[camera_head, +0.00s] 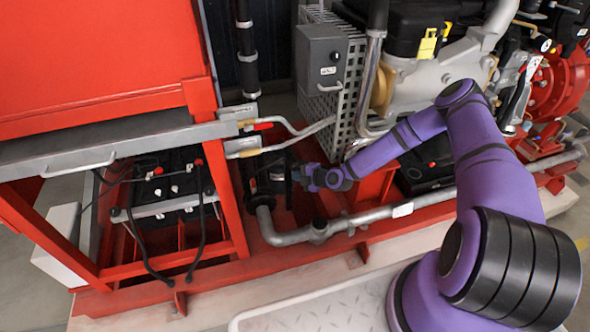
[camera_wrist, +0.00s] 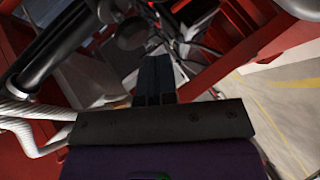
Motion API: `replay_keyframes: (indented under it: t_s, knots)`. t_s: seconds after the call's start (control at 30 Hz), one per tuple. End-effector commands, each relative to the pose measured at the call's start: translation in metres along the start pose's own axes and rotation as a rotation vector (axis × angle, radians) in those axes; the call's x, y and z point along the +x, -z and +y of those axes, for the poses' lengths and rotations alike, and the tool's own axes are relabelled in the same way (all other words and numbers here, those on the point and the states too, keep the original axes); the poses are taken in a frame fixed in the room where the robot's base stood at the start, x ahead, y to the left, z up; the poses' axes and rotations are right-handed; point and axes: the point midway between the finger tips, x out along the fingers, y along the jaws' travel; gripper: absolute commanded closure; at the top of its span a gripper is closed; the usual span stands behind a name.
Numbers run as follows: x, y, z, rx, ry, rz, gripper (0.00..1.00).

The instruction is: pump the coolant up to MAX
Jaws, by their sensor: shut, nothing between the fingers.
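My gripper (camera_head: 293,173) is low at the red frame, beside a dark upright fitting (camera_head: 262,184) on the grey pipe. In the wrist view its fingers (camera_wrist: 155,72) are together with nothing between them. A black cylindrical bar (camera_wrist: 58,52), which may be a pump handle, slants past on the left, apart from the fingers. A round dark knob-like part (camera_wrist: 132,33) shows just beyond the fingertips; I cannot tell if they touch it. I cannot make out a coolant level or a MAX mark in either view.
The grey pipe (camera_head: 285,238) runs along the red base frame. Batteries (camera_head: 165,185) with black cables stand at the left. A perforated guard (camera_head: 349,92), a grey box (camera_head: 322,62) and the engine (camera_head: 430,80) stand behind my arm. A tread plate (camera_head: 320,308) lies in front.

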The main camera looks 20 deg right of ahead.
Motion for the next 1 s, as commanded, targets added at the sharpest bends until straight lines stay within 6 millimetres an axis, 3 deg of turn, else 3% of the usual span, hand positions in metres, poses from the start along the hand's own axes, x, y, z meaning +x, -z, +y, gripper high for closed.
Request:
replay_keyframes:
  t_s: [0.23,0.7,1.0]
  knots:
    - [-0.002,0.002,-0.001,0.000,0.001,0.001,1.00]
    - [-0.029,0.021,-0.021,0.000,0.000,0.001,1.00]
    - [-0.035,0.025,-0.025,0.000,0.000,0.000,1.00]
